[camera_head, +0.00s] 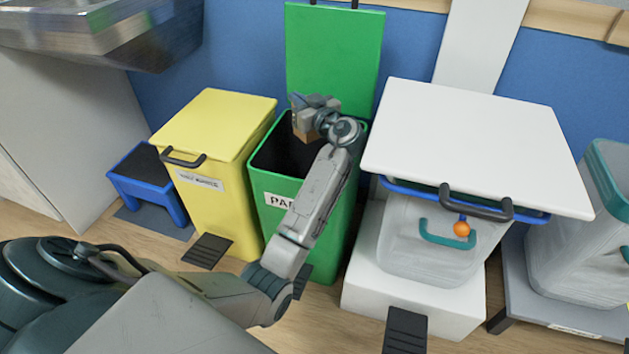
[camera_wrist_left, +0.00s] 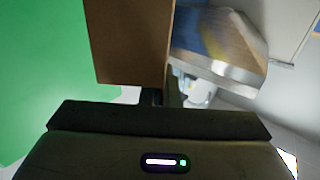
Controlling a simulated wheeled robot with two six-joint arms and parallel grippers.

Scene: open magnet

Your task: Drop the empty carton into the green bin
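The green bin (camera_head: 278,188) stands open, its green lid (camera_head: 333,60) raised against the blue wall and its inside dark. My left gripper (camera_head: 308,110) is over the bin's opening, at its back part. It is shut on the brown carton (camera_head: 303,128), of which only a small part shows below the gripper in the head view. In the left wrist view the carton (camera_wrist_left: 128,40) fills the upper middle, between the fingers of my left gripper (camera_wrist_left: 152,96), and green fills the left side. My right gripper is not in view.
A closed yellow bin (camera_head: 215,125) stands left of the green bin, with a blue step stool (camera_head: 148,182) beyond it. At right is a grey bin (camera_head: 440,235) under a white lid (camera_head: 475,145), on a white base. Another grey bin (camera_head: 580,255) is at the far right.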

